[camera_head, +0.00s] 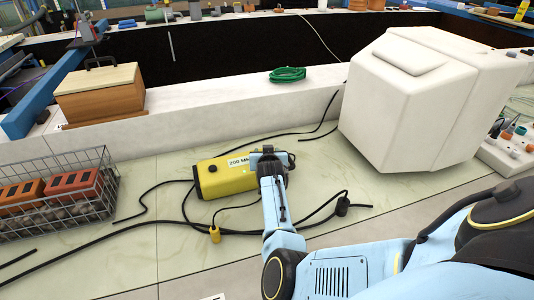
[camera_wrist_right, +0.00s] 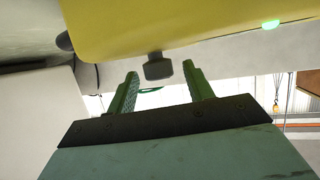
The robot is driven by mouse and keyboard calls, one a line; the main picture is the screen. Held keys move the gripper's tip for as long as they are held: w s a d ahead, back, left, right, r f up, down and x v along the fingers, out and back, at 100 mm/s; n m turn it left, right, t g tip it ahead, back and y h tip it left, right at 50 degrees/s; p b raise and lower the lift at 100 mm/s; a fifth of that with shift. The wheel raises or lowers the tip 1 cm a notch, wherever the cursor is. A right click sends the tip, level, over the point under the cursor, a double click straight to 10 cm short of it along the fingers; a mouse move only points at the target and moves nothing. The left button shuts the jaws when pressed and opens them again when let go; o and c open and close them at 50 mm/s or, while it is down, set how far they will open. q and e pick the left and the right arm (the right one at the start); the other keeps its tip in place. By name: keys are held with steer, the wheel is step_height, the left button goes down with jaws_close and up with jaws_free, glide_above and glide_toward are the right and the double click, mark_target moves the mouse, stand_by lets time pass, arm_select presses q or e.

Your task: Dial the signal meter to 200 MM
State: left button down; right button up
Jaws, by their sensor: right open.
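My right gripper (camera_head: 268,156) is at the meter's right end. In the right wrist view, the meter's yellow body (camera_wrist_right: 150,25) fills the top, with a lit green lamp (camera_wrist_right: 271,24). A dark grey knob (camera_wrist_right: 158,68) sticks out below it. My open right gripper (camera_wrist_right: 160,76) has one finger to each side of the knob, with gaps visible. My left gripper is not in view.
Black cables (camera_head: 150,221) run around the meter, one with a yellow plug (camera_head: 215,235). A wire basket (camera_head: 60,200) with orange bricks stands at left, a wooden box (camera_head: 100,95) behind it. A large white housing (camera_head: 400,105) stands at right. A green coil (camera_head: 287,74) lies on the ledge.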

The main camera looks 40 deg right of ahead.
steer(key=p+v, duration=1.1)
steer(key=v, duration=0.1)
steer(key=shift+r, duration=0.1)
stand_by(0.5)
